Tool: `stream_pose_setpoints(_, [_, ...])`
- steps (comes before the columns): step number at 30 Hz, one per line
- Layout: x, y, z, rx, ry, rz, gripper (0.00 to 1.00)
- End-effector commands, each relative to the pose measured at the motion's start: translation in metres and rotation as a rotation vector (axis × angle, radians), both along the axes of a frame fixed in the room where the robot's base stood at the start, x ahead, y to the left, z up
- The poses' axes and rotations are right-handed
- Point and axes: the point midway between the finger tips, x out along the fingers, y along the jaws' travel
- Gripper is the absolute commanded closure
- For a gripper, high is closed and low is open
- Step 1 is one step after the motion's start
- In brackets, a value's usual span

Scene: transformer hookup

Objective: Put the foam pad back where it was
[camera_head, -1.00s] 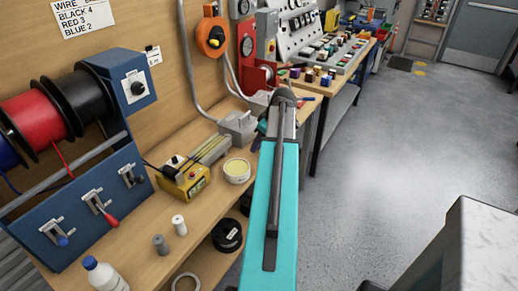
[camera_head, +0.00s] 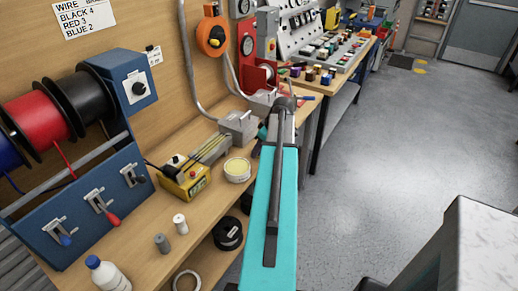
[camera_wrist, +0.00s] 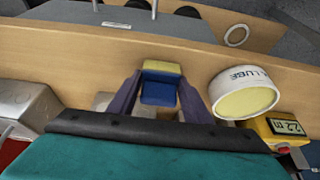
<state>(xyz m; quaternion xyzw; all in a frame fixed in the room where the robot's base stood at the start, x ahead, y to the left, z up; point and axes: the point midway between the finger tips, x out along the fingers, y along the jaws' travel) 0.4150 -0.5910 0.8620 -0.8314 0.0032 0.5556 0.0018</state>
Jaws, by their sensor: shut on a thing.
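In the wrist view a small block, blue with a yellow top layer, which I take to be the foam pad (camera_wrist: 160,88), sits between the two purple-grey fingers of my gripper (camera_wrist: 159,82). The gripper is shut on it. The pad is over the wooden bench (camera_wrist: 75,42), near its front edge; whether it touches the bench I cannot tell. A white lube tub (camera_wrist: 246,96) with pale yellow contents is just right of the gripper. In the head view the tub (camera_head: 237,170) stands left of my arm, which hides the pad and fingers.
A yellow meter box (camera_head: 186,180) is left of the tub, with a grey metal fixture (camera_head: 238,126) behind. Small cylinders (camera_head: 179,222) and a white bottle (camera_head: 104,274) stand nearer. Black rolls (camera_head: 228,233) lie on the lower shelf.

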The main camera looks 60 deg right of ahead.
Motion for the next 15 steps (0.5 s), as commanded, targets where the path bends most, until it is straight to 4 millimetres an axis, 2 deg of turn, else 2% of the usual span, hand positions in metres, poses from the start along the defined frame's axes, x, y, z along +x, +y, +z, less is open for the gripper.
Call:
stream_pose_setpoints(9, [-0.0004, -0.0003, -0.0035, 0.000, 0.000, 0.000, 0.73])
stream_pose_setpoints(10, [-0.0004, -0.0003, -0.0035, 0.000, 0.000, 0.000, 0.54])
stream_pose_setpoints(13, [-0.0004, -0.0003, -0.0029, 0.000, 0.000, -0.001, 0.37])
stream_pose_setpoints(15, [-0.0005, -0.0003, -0.0029, 0.000, 0.000, -0.001, 0.37])
